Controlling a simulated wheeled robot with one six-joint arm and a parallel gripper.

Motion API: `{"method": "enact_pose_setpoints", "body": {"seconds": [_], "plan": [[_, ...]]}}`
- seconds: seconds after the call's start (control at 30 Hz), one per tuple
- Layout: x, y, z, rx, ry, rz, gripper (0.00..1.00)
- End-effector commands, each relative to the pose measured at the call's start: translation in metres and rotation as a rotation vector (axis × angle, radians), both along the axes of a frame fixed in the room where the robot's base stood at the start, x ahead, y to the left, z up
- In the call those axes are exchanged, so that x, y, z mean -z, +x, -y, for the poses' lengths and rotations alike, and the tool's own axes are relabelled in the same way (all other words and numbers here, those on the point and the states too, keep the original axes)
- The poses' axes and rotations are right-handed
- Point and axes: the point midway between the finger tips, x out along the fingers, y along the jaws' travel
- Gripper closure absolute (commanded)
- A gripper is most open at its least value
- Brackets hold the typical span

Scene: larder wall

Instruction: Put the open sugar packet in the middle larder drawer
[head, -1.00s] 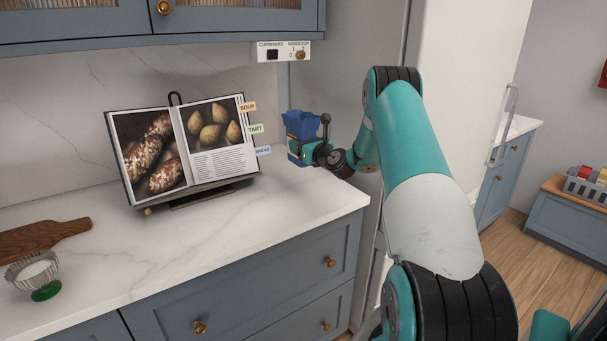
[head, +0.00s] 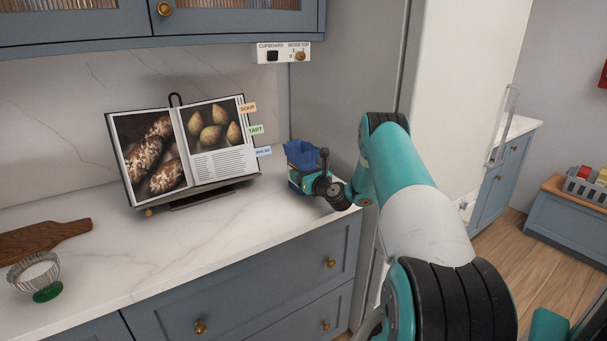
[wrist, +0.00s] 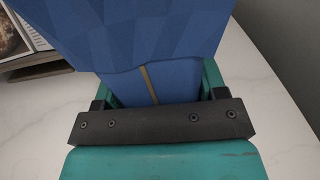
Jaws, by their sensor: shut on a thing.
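The blue sugar packet (head: 300,154) is upright at the right end of the worktop, with an uneven top edge. My gripper (head: 304,180) is shut on it from the right side. The packet is low over the worktop; I cannot tell if its base touches. In the wrist view the blue packet (wrist: 150,50) fills the top middle, between the teal fingers of my gripper (wrist: 155,90). Blue drawer fronts (head: 270,270) with brass knobs lie below the worktop, and they look shut. I cannot tell which one is the middle larder drawer.
An open cookbook on a stand (head: 185,150) is left of the packet. A chopping board (head: 45,238) and a glass bowl (head: 35,275) are at the far left. The worktop (head: 200,240) is clear in front. A tall white door (head: 465,110) stands at the right.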

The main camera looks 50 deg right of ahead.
Motion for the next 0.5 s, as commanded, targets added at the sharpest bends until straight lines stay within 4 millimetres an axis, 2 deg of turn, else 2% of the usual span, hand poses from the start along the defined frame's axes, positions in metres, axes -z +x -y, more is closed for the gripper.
{"method": "enact_pose_setpoints", "body": {"seconds": [0.03, 0.13, 0.5], "plan": [[0.0025, 0.0, 0.0, 0.0, 0.0, 0.0, 0.32], [0.0013, 0.0, -0.0001, 0.0, 0.0, 0.0, 0.1], [-0.0027, -0.0013, -0.0001, 0.0, 0.001, -0.001, 0.09]]}}
